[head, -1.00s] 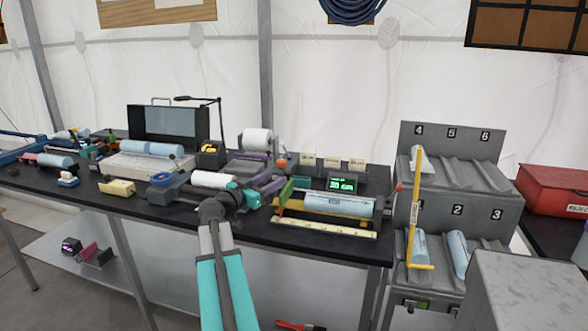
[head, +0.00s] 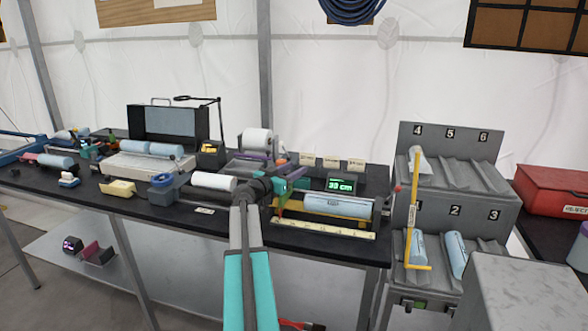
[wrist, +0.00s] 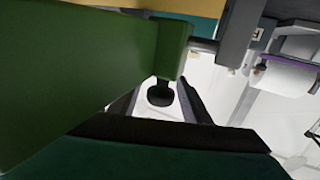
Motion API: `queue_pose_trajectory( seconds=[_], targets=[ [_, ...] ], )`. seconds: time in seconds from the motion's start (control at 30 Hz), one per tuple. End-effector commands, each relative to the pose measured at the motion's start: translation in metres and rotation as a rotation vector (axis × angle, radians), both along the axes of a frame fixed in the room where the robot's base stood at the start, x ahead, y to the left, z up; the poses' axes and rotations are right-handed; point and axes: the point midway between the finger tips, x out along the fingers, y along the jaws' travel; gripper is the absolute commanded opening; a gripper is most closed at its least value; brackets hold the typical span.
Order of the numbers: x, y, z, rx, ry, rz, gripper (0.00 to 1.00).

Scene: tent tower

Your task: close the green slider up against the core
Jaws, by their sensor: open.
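The core (head: 338,206), a pale blue cylinder with a dark label, lies in a yellow cradle (head: 352,220) on the bench. The green slider is at the cradle's left end, mostly hidden behind my gripper in the head view. In the wrist view the green slider (wrist: 85,90) fills the left side, very close. A dark round knob (wrist: 160,94) shows between the fingers there. My gripper (head: 288,184) is open at the slider. I cannot tell whether a finger touches it. The gap between slider and core is hard to see.
A pale ruler strip (head: 325,229) runs along the cradle's front. A display (head: 340,185) behind reads about 30 cm. A white roll (head: 213,182) lies left of my arm. A yellow L-shaped rod (head: 413,205) stands at the grey rack on the right.

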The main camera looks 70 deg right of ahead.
Motion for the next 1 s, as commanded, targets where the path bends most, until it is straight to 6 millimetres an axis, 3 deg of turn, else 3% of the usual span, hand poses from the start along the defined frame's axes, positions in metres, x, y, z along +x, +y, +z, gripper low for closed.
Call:
queue_pose_trajectory(
  seconds=[0.37, 0.6, 1.0],
  targets=[
    [-0.0007, -0.0026, -0.0001, 0.0, 0.0, 0.001, 0.42],
    [-0.0002, -0.0025, 0.0, 0.0, 0.0, 0.001, 0.01],
    [-0.0096, -0.0027, -0.0026, 0.0, 0.0, 0.001, 0.0]
  ],
)
